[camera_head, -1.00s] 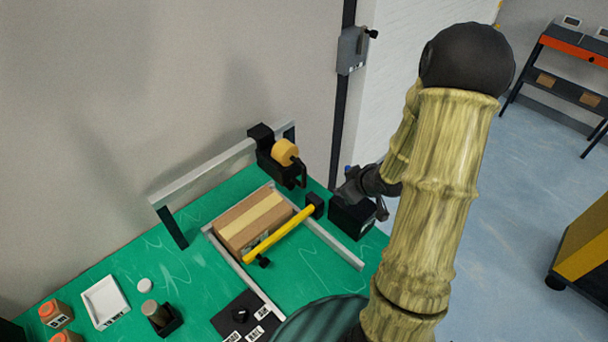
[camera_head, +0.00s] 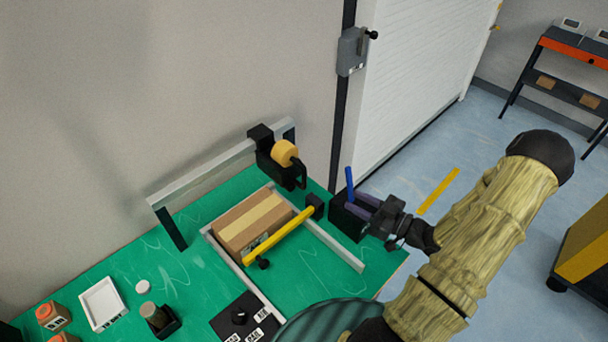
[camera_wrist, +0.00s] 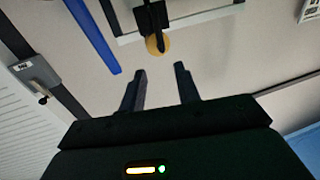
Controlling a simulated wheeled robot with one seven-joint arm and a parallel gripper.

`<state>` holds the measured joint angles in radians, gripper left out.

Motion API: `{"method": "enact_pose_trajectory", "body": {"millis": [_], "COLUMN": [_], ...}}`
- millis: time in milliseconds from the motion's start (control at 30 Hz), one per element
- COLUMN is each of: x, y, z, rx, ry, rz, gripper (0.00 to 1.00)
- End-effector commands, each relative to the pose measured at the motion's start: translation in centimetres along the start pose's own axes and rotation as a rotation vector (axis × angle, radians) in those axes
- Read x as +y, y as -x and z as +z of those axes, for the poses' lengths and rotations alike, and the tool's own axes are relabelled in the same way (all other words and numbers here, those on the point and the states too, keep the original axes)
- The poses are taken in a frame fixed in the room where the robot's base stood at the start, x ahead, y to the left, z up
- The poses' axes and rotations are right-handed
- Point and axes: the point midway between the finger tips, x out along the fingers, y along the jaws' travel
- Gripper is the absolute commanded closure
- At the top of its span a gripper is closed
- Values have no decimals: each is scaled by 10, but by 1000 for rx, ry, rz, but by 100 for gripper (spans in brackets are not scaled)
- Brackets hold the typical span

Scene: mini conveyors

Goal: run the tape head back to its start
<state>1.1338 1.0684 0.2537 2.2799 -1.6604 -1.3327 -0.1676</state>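The tape head is a black carriage (camera_head: 267,150) with a tan tape roll (camera_head: 285,152), at the right end of a grey overhead rail (camera_head: 205,173). The roll also shows at the top of the wrist view (camera_wrist: 157,44), beyond my fingertips.
A yellow bar (camera_head: 278,236) crosses beside the carton between grey side rails (camera_head: 340,250).

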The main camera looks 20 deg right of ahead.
Motion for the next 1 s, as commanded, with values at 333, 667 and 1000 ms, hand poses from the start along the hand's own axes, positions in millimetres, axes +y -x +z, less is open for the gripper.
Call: {"method": "enact_pose_trajectory", "body": {"millis": [333, 667, 1000], "x": [-1, -1, -1], "y": [-26, -84, -144], "z": [-2, -2, -3], "rx": [-1, -2, -2], "ry": [-1, -2, -1], "rz": [-4, -3, -3], "gripper": [68, 68, 68]}}
